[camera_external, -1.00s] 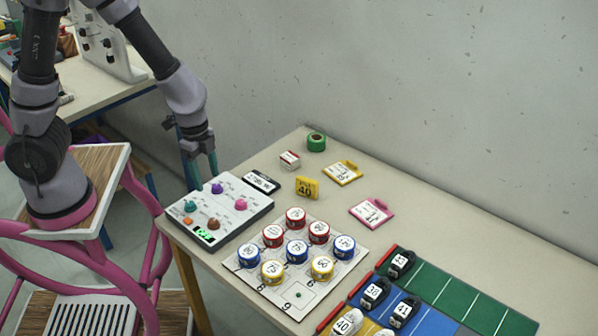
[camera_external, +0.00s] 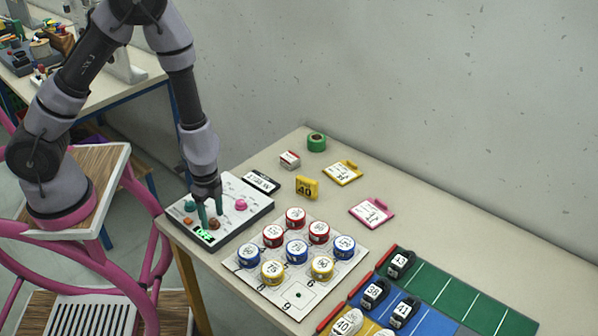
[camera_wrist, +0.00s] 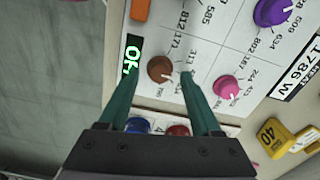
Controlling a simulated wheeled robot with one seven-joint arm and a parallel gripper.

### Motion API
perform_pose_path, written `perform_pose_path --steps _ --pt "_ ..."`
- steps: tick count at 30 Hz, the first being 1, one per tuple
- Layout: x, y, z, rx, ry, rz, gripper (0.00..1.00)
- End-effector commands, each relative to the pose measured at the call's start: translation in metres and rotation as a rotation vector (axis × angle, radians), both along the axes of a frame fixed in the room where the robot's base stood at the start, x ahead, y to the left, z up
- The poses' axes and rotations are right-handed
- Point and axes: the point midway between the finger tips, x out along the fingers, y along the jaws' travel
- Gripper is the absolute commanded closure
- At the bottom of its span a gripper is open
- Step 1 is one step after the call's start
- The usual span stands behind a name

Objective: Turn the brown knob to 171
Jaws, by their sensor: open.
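The brown knob (camera_external: 214,224) is on the control panel (camera_external: 252,214), near its green display (camera_external: 203,235). In the wrist view the brown knob (camera_wrist: 160,69) shows a pale pointer at its lower right, with printed numbers around it, 171 among them. My gripper (camera_external: 211,218) is over the panel, its teal fingers pointing down close to the knob. In the wrist view my gripper (camera_wrist: 155,88) is open, with the knob between and just beyond the fingertips. I cannot tell whether the fingers touch it.
The panel also carries a pink knob (camera_wrist: 228,88), a purple knob (camera_wrist: 272,11), a teal knob (camera_external: 189,206) and an orange button (camera_wrist: 140,9). A board (camera_external: 258,287) with several coloured round tins lies to the right. A yellow block (camera_external: 307,187) stands behind.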

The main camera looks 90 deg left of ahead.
Motion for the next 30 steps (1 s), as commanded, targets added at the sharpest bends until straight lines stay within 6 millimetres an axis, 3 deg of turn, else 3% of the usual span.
perform_pose_path --steps 11,16,17,30 --pt "0.0 -0.0001 -0.0063 0.0 0.0 0.0 0.35" --pt "0.0001 -0.0001 -0.0062 0.0 0.0 0.0 0.96" --pt "0.0001 -0.0001 -0.0061 0.0 0.0 0.0 1.0" --pt "0.0002 -0.0001 -0.006 -0.001 -0.001 0.077 1.0"
